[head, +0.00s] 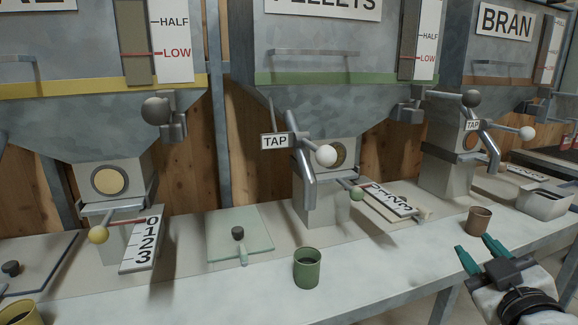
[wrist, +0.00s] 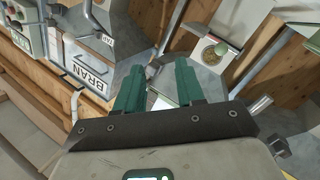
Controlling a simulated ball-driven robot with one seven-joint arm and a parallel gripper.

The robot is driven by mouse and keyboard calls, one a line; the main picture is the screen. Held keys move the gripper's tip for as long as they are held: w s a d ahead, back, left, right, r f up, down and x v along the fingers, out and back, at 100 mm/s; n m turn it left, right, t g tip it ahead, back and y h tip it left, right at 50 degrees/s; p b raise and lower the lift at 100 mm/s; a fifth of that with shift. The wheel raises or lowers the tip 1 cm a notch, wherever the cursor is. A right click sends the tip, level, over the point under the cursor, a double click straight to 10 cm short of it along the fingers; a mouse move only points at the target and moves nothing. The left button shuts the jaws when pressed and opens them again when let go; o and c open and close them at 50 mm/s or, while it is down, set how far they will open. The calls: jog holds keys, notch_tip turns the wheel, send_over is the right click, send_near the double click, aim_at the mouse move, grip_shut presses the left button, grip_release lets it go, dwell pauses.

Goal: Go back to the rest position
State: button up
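My gripper (head: 475,258) is at the lower right of the head view, in front of the bench edge. Its two green fingers stand apart with nothing between them. In the wrist view the gripper (wrist: 158,88) also shows open and empty, with the hoppers tilted behind it. It touches no cup, lever or hopper that I can see.
A white bench (head: 190,290) runs across below the hoppers. A green cup (head: 307,268) and a brown cup (head: 479,221) stand on it, with a yellow cup (head: 18,313) at lower left. Levers with ball knobs stick out, including a white knob (head: 326,156). A grey tray (head: 546,203) is at right.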

jog(key=s+a+f+m+g, duration=0.1)
jog(key=s+f+g, duration=0.25)
jog(key=f, duration=0.55)
jog(key=s+a+f+m+g+y, duration=0.1)
jog(key=s+f+g, duration=0.3)
jog(key=f, duration=0.5)
jog(key=s+a+f+m+g, duration=0.1)
jog(key=s+f+g, duration=0.1)
jog(key=s+f, duration=0.55)
jog(key=s+a+f+m+g+y, duration=0.1)
jog(key=s+f+g, duration=0.4)
jog(key=s, duration=0.4)
jog(key=s+f+m+g, duration=0.2)
jog(key=s+f+g, duration=0.1)
jog(key=s+f, duration=0.5)
notch_tip(320, 180, up, 25)
jog(key=p, duration=2.4)
jog(key=shift+s+r+t, duration=0.2)
jog(key=shift+s+t, duration=0.15)
